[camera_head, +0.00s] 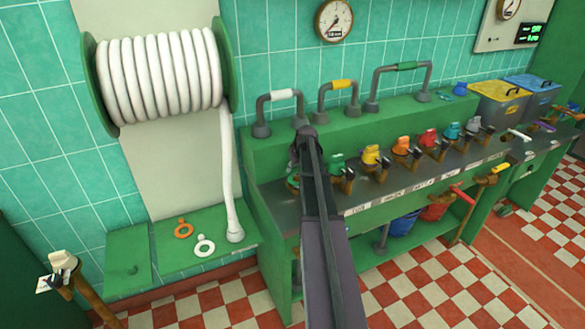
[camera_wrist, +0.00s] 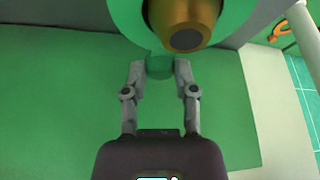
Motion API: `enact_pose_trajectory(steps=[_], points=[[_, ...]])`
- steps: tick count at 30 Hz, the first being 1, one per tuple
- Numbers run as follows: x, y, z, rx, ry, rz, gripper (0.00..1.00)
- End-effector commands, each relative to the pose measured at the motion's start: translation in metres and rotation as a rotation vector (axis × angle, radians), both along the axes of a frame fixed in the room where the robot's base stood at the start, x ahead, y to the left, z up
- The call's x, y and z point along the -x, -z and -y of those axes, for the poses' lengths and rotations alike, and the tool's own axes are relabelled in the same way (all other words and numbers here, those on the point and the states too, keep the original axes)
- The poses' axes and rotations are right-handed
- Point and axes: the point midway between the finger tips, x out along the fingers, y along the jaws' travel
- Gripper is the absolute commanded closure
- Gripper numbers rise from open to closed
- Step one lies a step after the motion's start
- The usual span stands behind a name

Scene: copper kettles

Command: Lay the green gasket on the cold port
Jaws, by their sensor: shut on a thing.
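In the wrist view my gripper (camera_wrist: 159,75) is shut on a small green piece (camera_wrist: 159,66), which looks like part of the green gasket. Just above the fingertips, a large green round shape (camera_wrist: 232,25) surrounds a copper-coloured nozzle with a dark end (camera_wrist: 185,22). I cannot tell whether the held piece touches it. In the head view my arm reaches over the left end of the grey bench and hides my gripper. A bit of green (camera_head: 292,181) shows beside the arm there. The cold port cannot be told for sure; the labels are too small to read well.
A row of coloured taps, from green (camera_head: 337,164) to grey (camera_head: 474,124), lines the bench. An orange gasket (camera_head: 183,229) and a white gasket (camera_head: 204,246) lie on a low green shelf, left. A white hose (camera_head: 228,170) hangs beside them from its reel. Pipe arches stand behind.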

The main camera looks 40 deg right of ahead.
Motion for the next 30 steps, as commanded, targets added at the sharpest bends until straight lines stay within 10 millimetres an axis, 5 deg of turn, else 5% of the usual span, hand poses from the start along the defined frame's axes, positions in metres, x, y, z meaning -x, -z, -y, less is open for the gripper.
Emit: enact_pose_trajectory(steps=[30], points=[[-0.0008, 0.0091, -0.0018, -0.001, -0.001, 0.000, 0.95]])
